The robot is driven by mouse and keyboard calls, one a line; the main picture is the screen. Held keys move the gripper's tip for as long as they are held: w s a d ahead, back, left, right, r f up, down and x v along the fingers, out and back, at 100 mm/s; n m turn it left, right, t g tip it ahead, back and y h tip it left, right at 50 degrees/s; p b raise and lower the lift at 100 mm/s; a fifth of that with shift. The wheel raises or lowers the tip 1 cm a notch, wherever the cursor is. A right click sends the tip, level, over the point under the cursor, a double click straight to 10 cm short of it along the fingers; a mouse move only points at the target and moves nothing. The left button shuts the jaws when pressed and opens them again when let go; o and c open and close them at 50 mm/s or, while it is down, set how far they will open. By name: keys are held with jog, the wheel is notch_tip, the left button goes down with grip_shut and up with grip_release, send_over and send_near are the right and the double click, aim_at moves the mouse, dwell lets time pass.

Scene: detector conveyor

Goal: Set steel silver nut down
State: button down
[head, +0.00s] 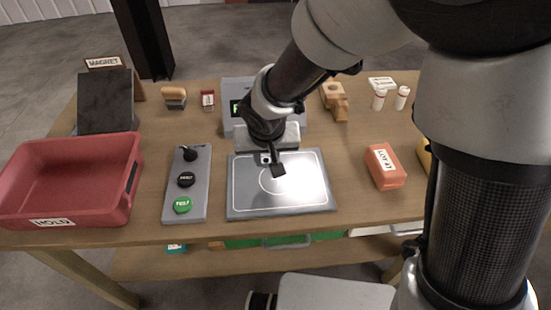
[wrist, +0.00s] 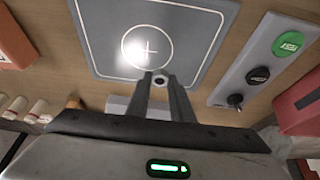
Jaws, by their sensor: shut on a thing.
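The steel silver nut (wrist: 160,81) is small and shows between the fingertips of my gripper (wrist: 160,77) in the wrist view. My gripper is shut on it. In the head view my gripper (head: 276,168) is over the grey plate (head: 240,205), near its printed circle, and the nut cannot be made out there. The plate, with its white border, circle and cross, also shows in the wrist view (wrist: 200,22). Whether the nut touches the plate is unclear.
Left of the plate is a control panel (head: 197,160) with a green TEST button (head: 183,204), then a red HOLD bin (head: 70,205). An orange LOT 47 block (head: 385,167) lies right. A grey device (head: 237,88) stands behind the plate, partly hidden by my arm.

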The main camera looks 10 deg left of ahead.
aim_at(267, 178)
jog(key=shift+f+b, duration=0.85)
jog(key=shift+f, duration=2.3)
jog(key=shift+f+b, duration=0.2)
jog(key=shift+b, duration=0.1)
jog(key=c, duration=1.6)
grip_release()
jog(key=shift+r, duration=0.1)
jog(key=shift+o, duration=0.2)
